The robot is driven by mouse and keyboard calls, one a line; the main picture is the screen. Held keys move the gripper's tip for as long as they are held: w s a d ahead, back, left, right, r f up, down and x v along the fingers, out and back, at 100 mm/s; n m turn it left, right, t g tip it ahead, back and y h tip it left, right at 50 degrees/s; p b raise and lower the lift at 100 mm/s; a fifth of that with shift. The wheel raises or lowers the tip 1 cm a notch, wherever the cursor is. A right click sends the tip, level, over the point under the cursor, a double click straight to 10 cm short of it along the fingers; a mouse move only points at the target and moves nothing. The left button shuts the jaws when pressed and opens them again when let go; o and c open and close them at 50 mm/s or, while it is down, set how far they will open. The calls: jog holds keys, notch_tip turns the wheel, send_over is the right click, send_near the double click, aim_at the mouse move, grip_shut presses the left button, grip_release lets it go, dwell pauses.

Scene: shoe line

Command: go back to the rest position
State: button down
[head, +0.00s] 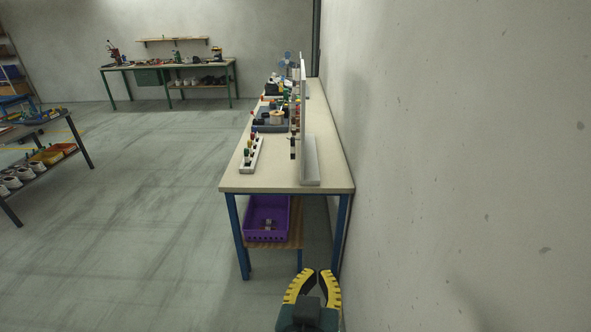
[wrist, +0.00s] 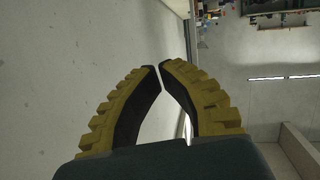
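My gripper (head: 318,272) is at the bottom of the head view, in front of the near end of the workbench and beside the right wall. Its two curved yellow and black fingers lean in, with the tips almost meeting. In the wrist view the fingertips (wrist: 160,67) are also close together, with a narrow gap between them. Nothing is held between the fingers.
A workbench (head: 270,180) with blue legs runs along the right wall, carrying an upright panel (head: 303,120) and a white rack (head: 252,154). A purple crate (head: 267,218) sits below. Another table (head: 63,117) stands left. The floor between is clear.

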jog(key=s+d+r+m+t+h, duration=0.1)
jog(key=s+d+r+m+t, duration=0.2)
jog(key=d+r, duration=0.55)
jog(key=s+a+r+n+t+y, duration=0.2)
jog(key=s+a+r+t, duration=0.15)
jog(key=s+r, duration=0.45)
notch_tip(320, 180, up, 31)
jog(key=w+n+t+p, duration=0.1)
jog(key=p, duration=2.7)
notch_tip(320, 180, down, 39)
jog(key=b, duration=3.9)
jog(key=shift+a+y+b, duration=0.15)
jog(key=shift+y+b, duration=0.25)
jog(key=shift+f, duration=0.1)
notch_tip(320, 180, up, 40)
jog(key=p, duration=3.9)
jog(key=shift+f, duration=0.2)
